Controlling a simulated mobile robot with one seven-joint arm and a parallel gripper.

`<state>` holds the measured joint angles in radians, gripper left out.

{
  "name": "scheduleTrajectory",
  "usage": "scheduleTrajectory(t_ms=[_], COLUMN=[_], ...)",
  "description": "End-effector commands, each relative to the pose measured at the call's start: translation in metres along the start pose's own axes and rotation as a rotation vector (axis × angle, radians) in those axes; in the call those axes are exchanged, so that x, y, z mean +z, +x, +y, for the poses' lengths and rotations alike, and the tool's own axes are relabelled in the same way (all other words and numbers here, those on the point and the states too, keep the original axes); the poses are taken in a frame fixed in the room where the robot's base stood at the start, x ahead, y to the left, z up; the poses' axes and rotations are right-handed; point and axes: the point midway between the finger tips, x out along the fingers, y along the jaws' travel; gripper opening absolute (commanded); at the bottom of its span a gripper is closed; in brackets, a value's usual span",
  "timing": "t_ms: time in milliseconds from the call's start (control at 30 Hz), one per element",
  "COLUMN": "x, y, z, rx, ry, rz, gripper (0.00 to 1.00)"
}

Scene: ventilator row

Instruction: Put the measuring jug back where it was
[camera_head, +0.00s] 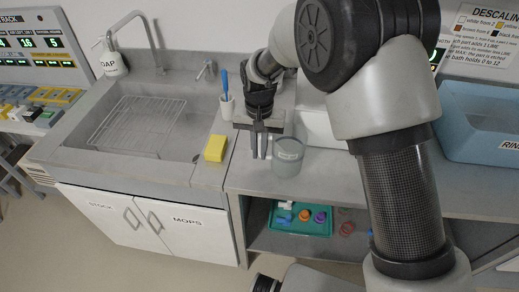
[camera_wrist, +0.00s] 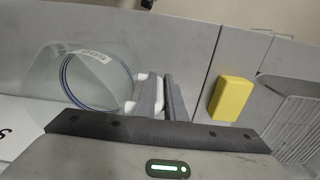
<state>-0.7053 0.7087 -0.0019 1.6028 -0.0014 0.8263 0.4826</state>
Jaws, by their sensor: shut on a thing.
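The measuring jug (camera_head: 288,158) is a clear, greyish cup near the front edge of the counter, right of the sink. In the wrist view the jug (camera_wrist: 92,82) fills the left side, with a blue ring and a white label. My gripper (camera_head: 259,147) points down at the jug's left side. In the wrist view its fingers (camera_wrist: 164,98) are close together at the jug's white handle, shut on it; the grip is partly hidden. I cannot tell whether the jug's base touches the counter.
A yellow sponge (camera_head: 216,148) lies on the sink's right rim, close to my gripper. A cup with a blue brush (camera_head: 225,86) stands behind. A blue basin (camera_head: 482,125) is at the right. A green tray (camera_head: 301,219) with coloured parts sits on the shelf below.

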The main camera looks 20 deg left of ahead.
Motion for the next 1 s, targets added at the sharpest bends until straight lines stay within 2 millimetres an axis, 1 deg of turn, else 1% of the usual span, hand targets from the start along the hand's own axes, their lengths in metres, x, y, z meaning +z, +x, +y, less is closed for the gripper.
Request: scheduleTrajectory(t_ms=[133,167,200,267,533,667,767,1000], x=[0.0,0.0,0.0,0.0,0.0,-0.001,-0.001,-0.001], y=[0.004,0.004,0.003,0.003,0.002,-0.006,-0.021,-0.074], z=[0.0,0.0,0.0,0.0,0.0,0.0,0.0,0.0], rx=[0.0,0.0,0.0,0.0,0.0,-0.001,-0.002,-0.002], ry=[0.0,0.0,0.0,0.0,0.0,0.0,0.0,0.0], rz=[0.0,0.0,0.0,0.0,0.0,0.002,0.003,0.004], gripper=[0.0,0.11,0.18,0.28,0.28,0.28,0.28,0.28])
